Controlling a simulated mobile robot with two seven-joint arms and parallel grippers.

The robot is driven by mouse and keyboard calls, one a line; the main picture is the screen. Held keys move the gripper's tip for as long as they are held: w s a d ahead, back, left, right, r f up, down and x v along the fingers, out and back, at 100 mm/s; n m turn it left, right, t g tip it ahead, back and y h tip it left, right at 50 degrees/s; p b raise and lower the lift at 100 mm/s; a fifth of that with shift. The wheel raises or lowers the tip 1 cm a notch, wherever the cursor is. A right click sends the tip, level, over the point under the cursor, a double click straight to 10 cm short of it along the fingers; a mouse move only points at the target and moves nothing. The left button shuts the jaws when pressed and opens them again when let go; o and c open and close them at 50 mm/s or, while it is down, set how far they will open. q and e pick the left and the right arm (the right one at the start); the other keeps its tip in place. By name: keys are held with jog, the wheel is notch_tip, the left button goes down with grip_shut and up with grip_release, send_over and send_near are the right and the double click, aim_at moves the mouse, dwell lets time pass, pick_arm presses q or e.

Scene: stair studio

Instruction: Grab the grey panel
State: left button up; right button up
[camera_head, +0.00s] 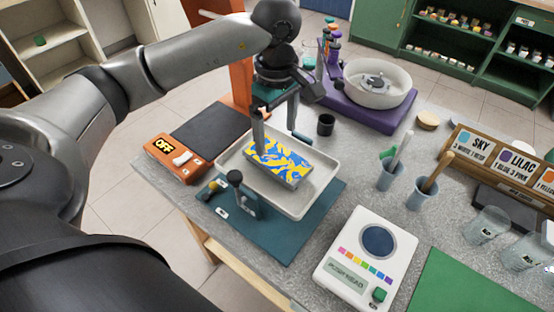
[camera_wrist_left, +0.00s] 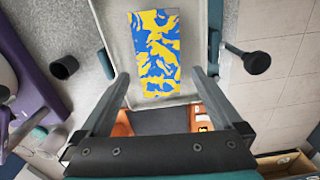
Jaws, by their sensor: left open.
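A flat panel (camera_head: 279,162) with a blue and yellow swirled top and greyish sides lies in a shallow pale tray (camera_head: 310,207). No panel with a plain grey top shows. My left gripper (camera_head: 279,143) is open over the panel, with its fingers pointing down. In the left wrist view, the panel (camera_wrist_left: 156,50) lies ahead of and between the spread fingertips (camera_wrist_left: 162,73), with a gap on both sides. I cannot tell how high the tips are above it. My right gripper does not show in either view.
The tray rests on a teal mat (camera_head: 280,243), with a dark-knobbed clamp (camera_head: 240,190) at its near edge. An orange OFF switch box (camera_head: 174,158) stands left, a white scale (camera_head: 365,260) at right front. A dark cup (camera_head: 326,124) and a purple stand with bowl (camera_head: 372,118) are behind.

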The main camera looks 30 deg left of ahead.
aim_at(277, 157)
pick_arm(q)
jog(key=shift+w+f, duration=0.15)
jog(key=shift+f, duration=3.3)
jog(key=c, duration=1.2)
